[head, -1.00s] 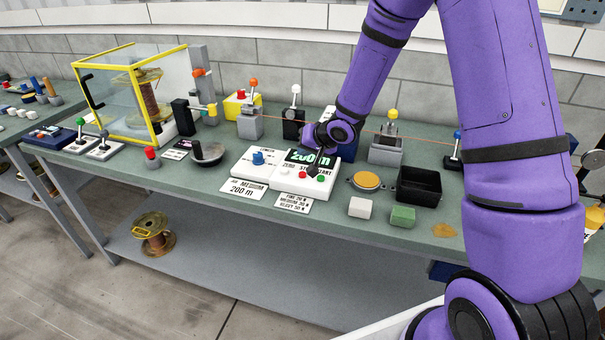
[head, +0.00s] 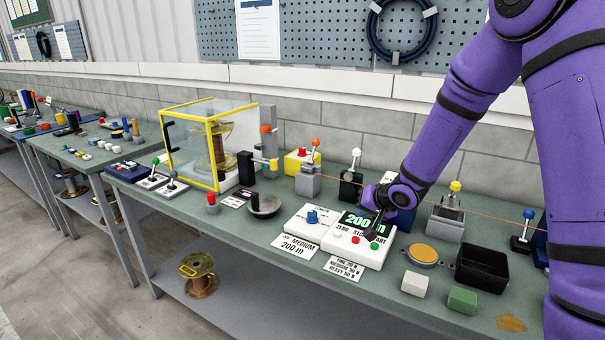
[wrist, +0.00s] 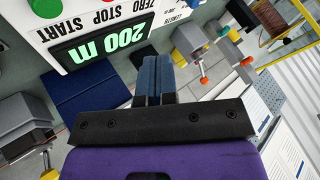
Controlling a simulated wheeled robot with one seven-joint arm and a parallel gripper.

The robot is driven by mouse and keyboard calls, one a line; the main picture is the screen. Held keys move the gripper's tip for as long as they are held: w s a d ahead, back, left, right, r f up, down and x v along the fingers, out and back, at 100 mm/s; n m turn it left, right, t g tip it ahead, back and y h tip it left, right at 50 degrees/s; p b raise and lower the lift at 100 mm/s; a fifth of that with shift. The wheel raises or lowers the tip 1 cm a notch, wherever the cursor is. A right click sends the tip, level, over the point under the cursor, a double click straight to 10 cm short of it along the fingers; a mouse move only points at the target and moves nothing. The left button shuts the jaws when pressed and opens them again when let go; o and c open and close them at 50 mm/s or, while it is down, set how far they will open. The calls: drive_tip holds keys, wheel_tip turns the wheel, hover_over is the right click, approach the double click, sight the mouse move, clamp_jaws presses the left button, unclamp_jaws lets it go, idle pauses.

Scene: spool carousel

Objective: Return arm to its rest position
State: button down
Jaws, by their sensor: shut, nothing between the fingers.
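My purple arm reaches down from the upper right in the head view. My gripper (head: 377,224) is at the white control box (head: 309,229), over its right part by the display and buttons; whether it touches the box I cannot tell. In the wrist view my gripper (wrist: 151,60) shows its two blue-grey fingers shut together with nothing between them, next to the green display (wrist: 100,47) that reads "200 m". The labels ZERO, STOP and START show beside the display. The green button (wrist: 45,8) is at the wrist view's top left.
A yellow-framed clear case (head: 218,145) with a spool stands at the left. A black tray (head: 482,269), an orange-topped disc (head: 422,254), a white block (head: 415,284) and a green block (head: 462,299) lie to the right. Lever stands and a thin orange wire run behind the box.

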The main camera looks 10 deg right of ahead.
drive_tip(key=s+d+r+h, duration=0.3)
drive_tip(key=s+r, duration=0.4)
drive_tip(key=r, duration=0.3)
drive_tip(key=s+d+r+h, duration=0.2)
drive_tip(key=s+d+r, duration=0.3)
drive_tip(key=r, duration=0.5)
drive_tip(key=s+a+r+n+g, duration=0.1)
drive_tip(key=s+r, duration=0.2)
drive_tip(key=s, duration=0.9)
drive_tip(key=s+a+r+n+g, duration=0.1)
drive_tip(key=s+r+n, duration=0.1)
drive_tip(key=s, duration=1.1)
drive_tip(key=shift+s+r+g+y, duration=0.25)
drive_tip(key=shift+r+g+y, duration=0.15)
drive_tip(key=shift+r, duration=0.25)
